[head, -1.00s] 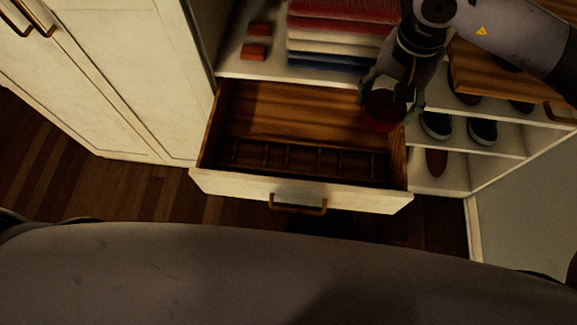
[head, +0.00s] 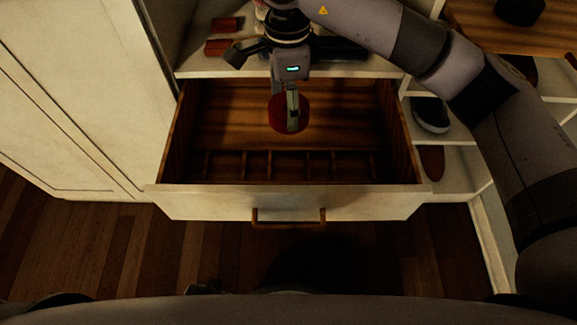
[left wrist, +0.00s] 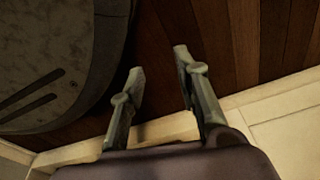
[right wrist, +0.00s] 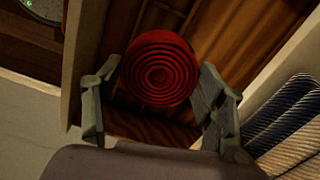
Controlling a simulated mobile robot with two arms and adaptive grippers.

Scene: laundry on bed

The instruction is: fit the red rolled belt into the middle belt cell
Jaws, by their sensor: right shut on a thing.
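The red rolled belt (head: 277,112) is held in my right gripper (head: 291,118) above the open wooden drawer (head: 290,199). In the right wrist view the belt (right wrist: 158,72) shows its spiral face between the two fingers of my right gripper (right wrist: 160,85). A row of small belt cells runs along the drawer's front inside wall. The middle belt cell (head: 291,166) shows as dark and empty, below the belt in the head view. The belt is apart from the cells. My left gripper (left wrist: 159,64) has its fingers apart with nothing between them, over the floor.
The drawer's handle (head: 288,220) faces me. Two reddish boxes (head: 219,46) sit on the shelf behind the drawer. A dark shoe (head: 431,114) and a brown shoe (head: 432,161) stand on shelves at right. Blue striped cloth (right wrist: 284,118) lies beside my right gripper.

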